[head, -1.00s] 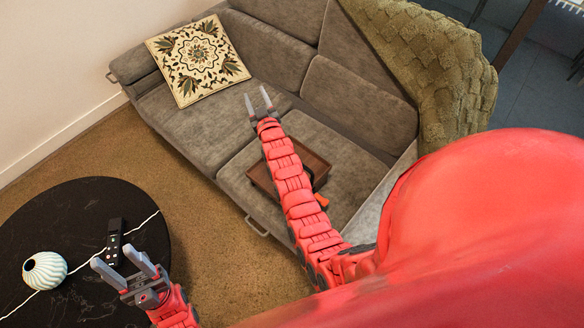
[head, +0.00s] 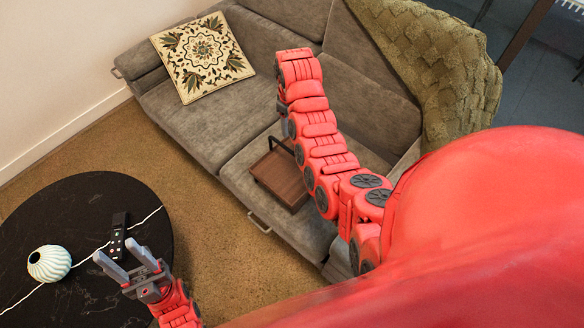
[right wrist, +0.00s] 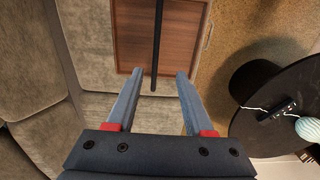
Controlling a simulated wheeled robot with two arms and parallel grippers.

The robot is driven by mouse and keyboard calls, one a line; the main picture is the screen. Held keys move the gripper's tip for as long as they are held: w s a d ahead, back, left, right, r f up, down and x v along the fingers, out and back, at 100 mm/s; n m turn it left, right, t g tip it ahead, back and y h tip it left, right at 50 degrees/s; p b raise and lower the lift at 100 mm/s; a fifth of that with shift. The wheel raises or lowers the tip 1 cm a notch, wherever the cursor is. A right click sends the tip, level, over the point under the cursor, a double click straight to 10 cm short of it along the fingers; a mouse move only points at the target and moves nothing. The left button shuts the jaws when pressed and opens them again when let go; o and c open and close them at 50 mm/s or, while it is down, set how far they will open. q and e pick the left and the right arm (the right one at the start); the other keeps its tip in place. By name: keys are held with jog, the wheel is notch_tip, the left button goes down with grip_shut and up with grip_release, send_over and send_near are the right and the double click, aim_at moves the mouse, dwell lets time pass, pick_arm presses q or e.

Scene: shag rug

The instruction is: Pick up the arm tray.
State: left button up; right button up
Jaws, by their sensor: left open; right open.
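The arm tray (head: 280,178) is a brown wooden tray with a dark bar handle, lying on the sofa seat near its front edge. My right arm covers part of it in the head view. In the right wrist view the tray (right wrist: 183,45) lies beyond my right gripper (right wrist: 158,72). That gripper is open and empty, and the dark handle (right wrist: 157,40) lines up with the gap between its fingers. The right fingers are hidden in the head view. My left gripper (head: 116,250) is open and empty beside the round table, away from the tray.
The grey sofa (head: 200,115) carries a patterned cushion (head: 203,57) and a green knitted throw (head: 440,70). A round black table (head: 70,215) at left holds a striped vase (head: 49,263) and a dark remote (head: 118,234). Brown carpet between table and sofa is clear.

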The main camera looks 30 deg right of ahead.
jog(key=b, duration=0.5)
send_over(292, 152)
notch_tip(292, 152, down, 6)
jog(key=f, duration=0.2)
jog(key=f+p, duration=0.1)
jog(key=f, duration=0.1)
jog(key=shift+s+a, duration=0.25)
jog(key=shift+s, duration=0.05)
jog(key=shift+w+d+f+p, duration=0.15)
jog(key=shift+f, duration=0.9)
jog(key=shift+w+d+f+p, duration=0.1)
jog(key=shift+w+f+p, duration=0.05)
jog(key=shift+f, duration=1.75)
grip_shut()
